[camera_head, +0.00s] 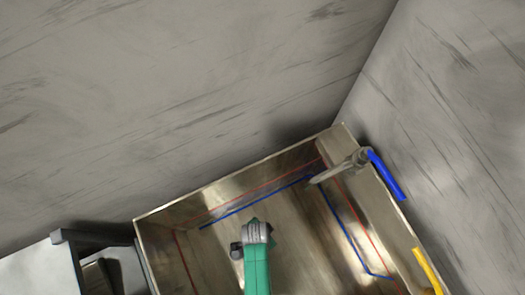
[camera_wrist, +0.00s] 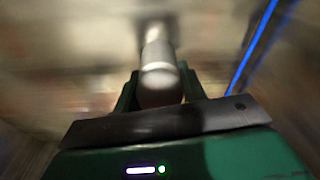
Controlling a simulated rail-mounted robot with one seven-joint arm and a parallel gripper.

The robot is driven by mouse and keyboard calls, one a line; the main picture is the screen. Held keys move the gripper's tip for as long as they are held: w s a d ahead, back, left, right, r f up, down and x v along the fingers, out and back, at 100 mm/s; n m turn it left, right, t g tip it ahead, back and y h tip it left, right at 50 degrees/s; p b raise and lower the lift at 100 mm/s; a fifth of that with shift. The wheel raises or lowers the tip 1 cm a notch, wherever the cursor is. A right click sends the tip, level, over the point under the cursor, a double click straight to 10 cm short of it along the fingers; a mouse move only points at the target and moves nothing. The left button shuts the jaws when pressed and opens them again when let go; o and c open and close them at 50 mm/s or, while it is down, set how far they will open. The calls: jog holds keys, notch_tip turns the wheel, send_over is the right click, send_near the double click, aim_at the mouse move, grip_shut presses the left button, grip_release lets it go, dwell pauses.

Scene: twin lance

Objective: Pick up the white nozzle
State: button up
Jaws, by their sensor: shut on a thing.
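In the wrist view, my gripper (camera_wrist: 158,82) has its two green fingers on either side of a pale, rounded cylindrical piece, the white nozzle (camera_wrist: 157,50). The gripper is shut on it. The nozzle points away from the gripper, toward the top of the picture, and its far end is blurred. In the head view, my green arm reaches up from the bottom edge over the metal basin (camera_head: 290,225). The fingers and nozzle cannot be made out there.
The basin has red and blue lines along its inside. A grey metal lance with a blue handle (camera_head: 386,176) lies across its right rim. A yellow handle (camera_head: 427,270) is lower on that rim. Bare grey walls (camera_head: 180,100) stand behind. A grey cabinet (camera_head: 70,262) is at lower left.

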notch_tip(320, 180, up, 4)
jog(key=p, duration=0.3)
jog(key=shift+r, duration=0.15)
jog(key=s+d+p, duration=0.1)
jog(key=s+d, duration=0.1)
jog(key=s, duration=0.5)
jog(key=s+d+p, duration=0.2)
jog(key=s, duration=0.6)
jog(key=shift+s+d+r, duration=0.2)
jog(key=shift+d+r, duration=0.1)
jog(key=shift+r, duration=0.05)
